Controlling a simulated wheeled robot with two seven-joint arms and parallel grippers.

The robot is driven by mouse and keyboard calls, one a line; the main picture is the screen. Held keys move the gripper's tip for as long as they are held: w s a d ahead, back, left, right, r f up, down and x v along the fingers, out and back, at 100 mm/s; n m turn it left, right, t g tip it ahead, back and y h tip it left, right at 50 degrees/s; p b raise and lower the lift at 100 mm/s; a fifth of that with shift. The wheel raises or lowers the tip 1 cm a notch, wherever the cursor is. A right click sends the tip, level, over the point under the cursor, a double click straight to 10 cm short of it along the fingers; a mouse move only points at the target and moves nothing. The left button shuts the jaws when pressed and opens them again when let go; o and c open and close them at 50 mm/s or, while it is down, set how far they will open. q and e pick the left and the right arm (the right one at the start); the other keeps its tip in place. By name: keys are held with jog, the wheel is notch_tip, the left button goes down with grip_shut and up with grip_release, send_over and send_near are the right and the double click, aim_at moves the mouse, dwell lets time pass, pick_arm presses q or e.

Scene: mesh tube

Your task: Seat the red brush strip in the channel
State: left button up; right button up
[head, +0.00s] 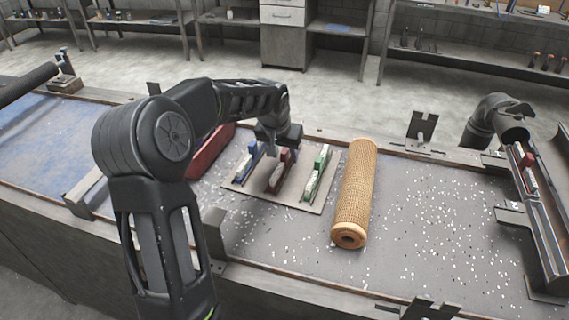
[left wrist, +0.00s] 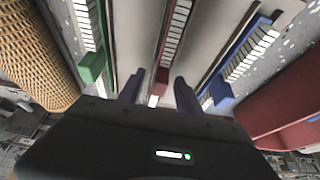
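The red brush strip (head: 277,172) lies on a flat tray (head: 310,204) between a blue strip (head: 245,165) and a green strip (head: 318,175). My left gripper (head: 284,148) is over the far end of the red strip. In the left wrist view my left gripper (left wrist: 158,92) has its two fingers apart, with the red strip (left wrist: 166,60) showing between them. I cannot tell whether the fingers touch it. A long dark rail (head: 545,225) at the right edge looks like the channel, with a red and white piece at its far part. My right gripper is not in view.
A tan mesh tube (head: 355,190) lies just right of the tray. Metal brackets (head: 422,126) stand along the table edges.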

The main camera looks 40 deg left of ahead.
aim_at(285, 150)
pick_arm(q)
grip_shut()
dwell(0.4)
notch_tip(285, 150, up, 10)
jog(key=shift+r+b, duration=0.1)
jog(key=shift+b, duration=0.5)
dwell(0.6)
